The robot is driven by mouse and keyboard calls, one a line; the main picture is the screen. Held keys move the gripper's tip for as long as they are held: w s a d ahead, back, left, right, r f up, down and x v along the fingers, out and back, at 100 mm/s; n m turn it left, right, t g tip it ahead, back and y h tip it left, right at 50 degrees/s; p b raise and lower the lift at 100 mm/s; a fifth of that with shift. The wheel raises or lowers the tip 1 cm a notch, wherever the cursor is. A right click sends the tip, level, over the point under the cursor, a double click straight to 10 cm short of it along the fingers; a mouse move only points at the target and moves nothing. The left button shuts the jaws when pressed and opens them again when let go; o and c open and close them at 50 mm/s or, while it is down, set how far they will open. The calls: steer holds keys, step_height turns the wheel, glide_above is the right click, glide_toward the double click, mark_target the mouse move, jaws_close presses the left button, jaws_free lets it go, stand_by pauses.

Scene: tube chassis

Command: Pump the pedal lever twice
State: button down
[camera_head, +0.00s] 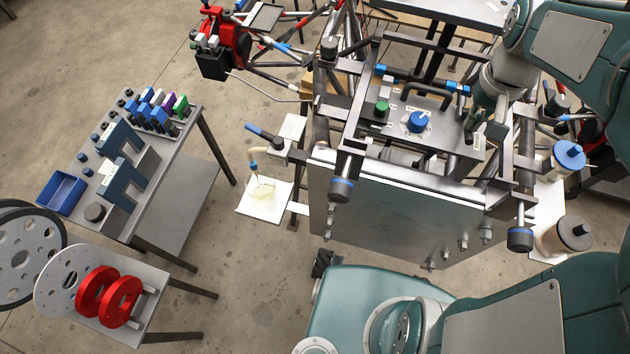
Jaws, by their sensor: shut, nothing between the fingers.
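My gripper (474,124) points down at the right side of the chassis top panel, at the end of my teal and grey arm. It is shut and empty. Its tips are small and partly dark against the panel, so I cannot tell whether they touch anything. I cannot single out the pedal lever with certainty. A dark bar with bends (420,92) runs across the panel just left of my gripper. A blue cap (418,122) and a green knob (381,108) stand on the panel.
A blue-handled lever (262,133) and a hose into a clear cup (263,188) sit left of the chassis. Chassis tubes (345,160) and uprights crowd around my gripper. A tool table (165,165) and a disc stand (160,310) are at left.

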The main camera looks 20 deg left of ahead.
steer(key=shift+s+f, duration=0.2)
steer(key=shift+f, duration=0.6)
steer(key=shift+r, duration=0.15)
steer(key=shift+w+r, duration=0.2)
steer(key=shift+r, duration=0.8)
steer(key=shift+w+r, duration=0.15)
steer(key=shift+r, duration=0.8)
steer(key=shift+w+r, duration=0.2)
steer(key=shift+r, duration=1.1)
step_height(320, 180, up, 5)
steer(key=shift+s, duration=0.1)
